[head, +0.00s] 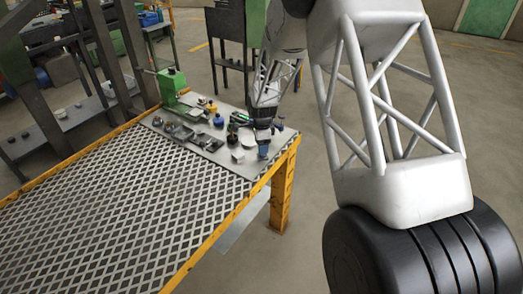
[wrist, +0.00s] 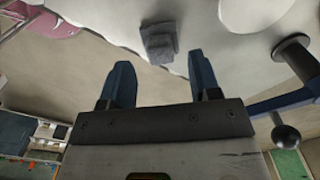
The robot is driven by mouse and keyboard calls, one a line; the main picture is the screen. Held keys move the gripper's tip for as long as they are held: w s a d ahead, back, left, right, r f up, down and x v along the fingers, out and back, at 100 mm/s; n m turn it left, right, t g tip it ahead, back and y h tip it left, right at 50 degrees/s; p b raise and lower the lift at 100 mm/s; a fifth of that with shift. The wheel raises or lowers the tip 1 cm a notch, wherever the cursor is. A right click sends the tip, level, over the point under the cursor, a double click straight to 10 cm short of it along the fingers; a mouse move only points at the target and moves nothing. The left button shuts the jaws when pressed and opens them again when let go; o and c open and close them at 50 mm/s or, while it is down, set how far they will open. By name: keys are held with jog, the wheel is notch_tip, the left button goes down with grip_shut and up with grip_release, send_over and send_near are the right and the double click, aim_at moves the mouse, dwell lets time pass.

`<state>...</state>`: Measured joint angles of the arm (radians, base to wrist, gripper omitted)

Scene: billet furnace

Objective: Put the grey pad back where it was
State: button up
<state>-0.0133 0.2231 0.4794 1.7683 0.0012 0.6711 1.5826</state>
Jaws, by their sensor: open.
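In the wrist view, a small dark grey stepped piece (wrist: 158,42), which looks like the grey pad, lies on a pale surface. It shows just beyond and between the fingertips of my gripper (wrist: 159,68). The two blue fingers are apart and no object is visibly clamped between them. In the head view my gripper (head: 263,153) is low over the far right corner of the table, at the edge of a grey plate (head: 212,156). I cannot pick out the pad for sure in the head view.
The plate carries a green press (head: 172,84), a dark blue bottle (head: 218,121), a white piece (head: 237,154) and several small metal parts close to my gripper. The mesh tabletop (head: 120,215) is clear. A yellow frame (head: 222,228) edges the table.

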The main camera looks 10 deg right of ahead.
notch_tip(320, 180, up, 8)
jog(key=shift+r, duration=0.15)
dwell(0.3)
dwell(0.5)
jog(key=s+d+r+n+t, duration=0.1)
jog(key=s+r+n, duration=0.8)
jog(key=s+r, duration=1.15)
jog(key=s+n+t, duration=0.1)
jog(key=s+n, duration=0.7)
jog(key=s, duration=1.7)
jog(key=shift+s+d+r+n+t, duration=0.2)
jog(key=shift+s+r+n+t, duration=0.1)
jog(key=shift+s+r+n, duration=0.1)
